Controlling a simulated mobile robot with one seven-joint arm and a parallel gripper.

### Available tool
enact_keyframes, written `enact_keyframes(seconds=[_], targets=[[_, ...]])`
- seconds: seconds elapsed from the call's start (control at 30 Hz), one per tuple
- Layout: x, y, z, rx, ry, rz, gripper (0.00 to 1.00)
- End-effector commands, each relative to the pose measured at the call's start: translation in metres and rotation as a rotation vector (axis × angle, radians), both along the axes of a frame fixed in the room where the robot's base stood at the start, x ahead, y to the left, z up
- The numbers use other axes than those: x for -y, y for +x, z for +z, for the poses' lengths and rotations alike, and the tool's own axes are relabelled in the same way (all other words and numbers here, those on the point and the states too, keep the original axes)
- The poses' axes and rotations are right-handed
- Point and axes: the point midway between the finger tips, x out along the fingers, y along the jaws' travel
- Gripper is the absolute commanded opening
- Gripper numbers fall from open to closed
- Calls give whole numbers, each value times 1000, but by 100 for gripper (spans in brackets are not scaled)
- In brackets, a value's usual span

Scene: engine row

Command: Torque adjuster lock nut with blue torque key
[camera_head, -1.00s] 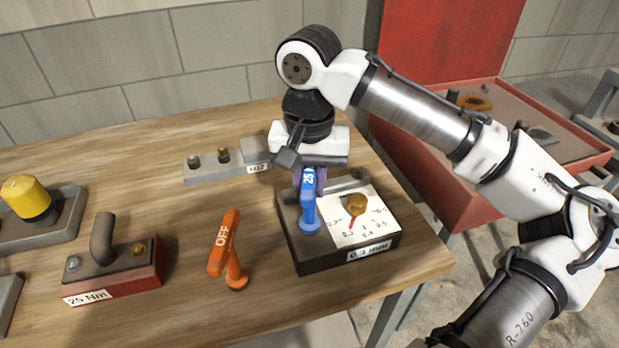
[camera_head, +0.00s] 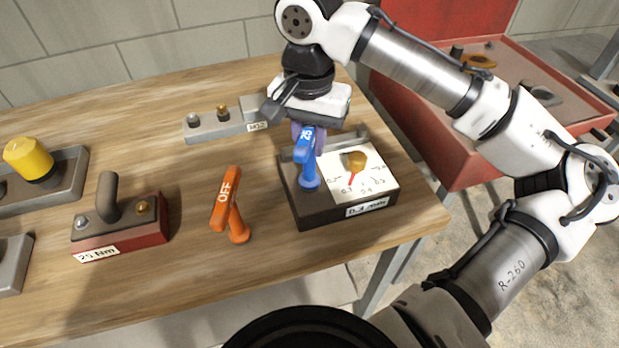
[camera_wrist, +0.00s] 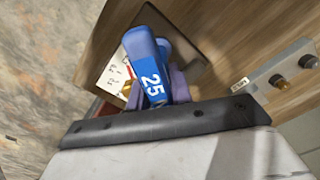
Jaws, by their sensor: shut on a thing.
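The blue torque key (camera_head: 306,160) stands with its foot on the left part of the dark block labelled 0.3 mm (camera_head: 322,218). My gripper (camera_head: 308,134) is shut on the key's upper part from behind. In the wrist view the blue key (camera_wrist: 150,66), marked 25, sits between purple fingers (camera_wrist: 178,84). The block carries a white dial card with a brass knob (camera_head: 355,160) and a red pointer. The key's foot covers whatever is under it, so I cannot tell whether it sits on a nut.
An orange OFF handle (camera_head: 228,205) stands left of the block. A red 25 Nm block (camera_head: 120,240) with a grey handle is further left. A yellow-capped fixture (camera_head: 28,160) is at far left. A grey bar with fittings (camera_head: 215,130) lies behind. A red toolbox (camera_head: 450,150) stands right.

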Motion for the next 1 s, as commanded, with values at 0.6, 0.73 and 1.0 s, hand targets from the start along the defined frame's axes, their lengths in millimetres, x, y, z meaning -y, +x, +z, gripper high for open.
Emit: enact_keyframes(seconds=[0.6,0.73,1.0], targets=[[0,1,54,3,1,0,0],[0,1,53,4,1,0,0],[0,1,53,4,0,1,0]])
